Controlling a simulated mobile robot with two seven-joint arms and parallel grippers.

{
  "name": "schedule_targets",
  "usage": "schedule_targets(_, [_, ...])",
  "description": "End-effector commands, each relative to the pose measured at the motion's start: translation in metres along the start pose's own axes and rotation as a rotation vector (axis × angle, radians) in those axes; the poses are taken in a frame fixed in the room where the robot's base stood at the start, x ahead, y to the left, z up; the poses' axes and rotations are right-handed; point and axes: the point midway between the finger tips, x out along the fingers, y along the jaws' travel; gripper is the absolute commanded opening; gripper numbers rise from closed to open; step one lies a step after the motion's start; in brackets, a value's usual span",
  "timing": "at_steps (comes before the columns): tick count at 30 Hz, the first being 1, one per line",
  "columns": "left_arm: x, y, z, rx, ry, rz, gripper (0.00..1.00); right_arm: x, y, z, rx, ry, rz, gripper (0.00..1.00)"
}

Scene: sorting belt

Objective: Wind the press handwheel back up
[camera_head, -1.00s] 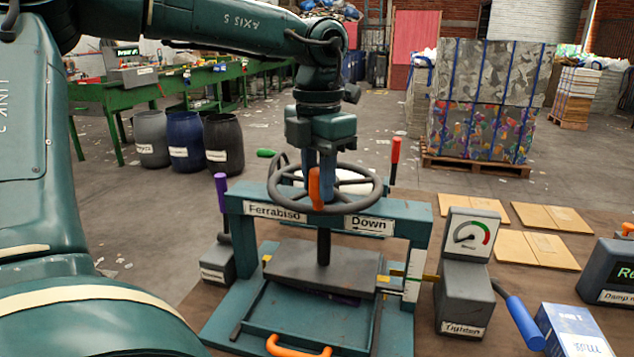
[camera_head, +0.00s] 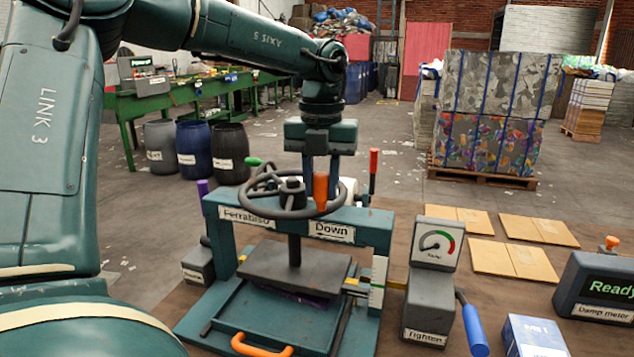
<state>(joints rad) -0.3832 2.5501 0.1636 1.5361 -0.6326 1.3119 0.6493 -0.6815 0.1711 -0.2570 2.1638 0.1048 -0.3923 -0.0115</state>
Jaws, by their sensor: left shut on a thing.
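The press (camera_head: 262,212) is a teal frame on the bench with a "Down" label and arrow on its crossbeam. Its dark handwheel (camera_head: 257,207) sits above the crossbeam, with an orange upright knob (camera_head: 320,187) at the rim's right. My left gripper (camera_head: 320,178) points down from above, shut on this knob; its fingertips are partly hidden behind it. The screw (camera_head: 294,250) runs down to the grey press plate (camera_head: 265,268), which is above the teal tray with an orange handle (camera_head: 262,346). A scale (camera_head: 378,282) stands right of the plate. My right gripper is not in view.
A gauge box (camera_head: 435,244) labelled "Tighten" with a blue lever (camera_head: 472,325) stands right of the press. A damp meter (camera_head: 595,290) reads "Ready". Flat cardboard pieces (camera_head: 512,259) lie behind. A red-topped lever (camera_head: 373,165) rises behind the crossbeam.

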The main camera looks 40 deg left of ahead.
Motion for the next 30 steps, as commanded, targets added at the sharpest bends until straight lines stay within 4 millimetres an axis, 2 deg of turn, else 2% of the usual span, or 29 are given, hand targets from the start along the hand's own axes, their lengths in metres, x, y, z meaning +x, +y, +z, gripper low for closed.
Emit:
schedule_targets(8, [-0.0003, -0.0032, 0.0033, -0.064, -0.001, -0.005, 0.0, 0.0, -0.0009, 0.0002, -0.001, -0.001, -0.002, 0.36])
schedule_targets(21, [-0.001, -0.0032, 0.0043, -0.07, -0.004, -0.006, 0.0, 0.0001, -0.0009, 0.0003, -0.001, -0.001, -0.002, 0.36])
schedule_targets(22, [-0.001, -0.0032, 0.0043, -0.07, -0.004, -0.006, 0.29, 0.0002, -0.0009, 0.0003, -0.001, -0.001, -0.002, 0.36])
schedule_targets(30, [-0.0007, -0.0025, 0.004, -0.07, -0.002, -0.003, 0.49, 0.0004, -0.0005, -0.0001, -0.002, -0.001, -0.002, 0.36])
